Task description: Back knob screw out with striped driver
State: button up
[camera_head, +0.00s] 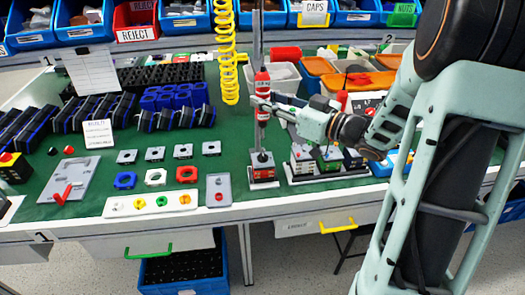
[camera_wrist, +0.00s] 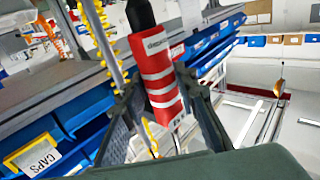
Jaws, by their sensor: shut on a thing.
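The striped driver (camera_head: 262,84), red with white bands, stands upright on a cable or rod from above. My gripper (camera_head: 266,104) comes from the right and is shut around its body. In the wrist view the driver (camera_wrist: 158,75) sits between the two dark fingers (camera_wrist: 160,112). Its thin lower end points down at a small grey switch block (camera_head: 262,167) with a red label at the bench's front edge. The tip seems to meet the block's top, but contact is not clear. The knob and its screw are too small to make out.
More grey switch blocks (camera_head: 304,158) stand just to the right. A grey plate with a red button (camera_head: 219,190) lies to the left. A yellow coiled hose (camera_head: 228,60) hangs behind. Blue bins (camera_head: 275,20) line the back. Green mat (camera_head: 230,130) shows bare left of the driver.

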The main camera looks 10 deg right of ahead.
jog(key=o, duration=1.2)
jog(key=shift+p+v, duration=0.45)
jog(key=shift+v, duration=3.1)
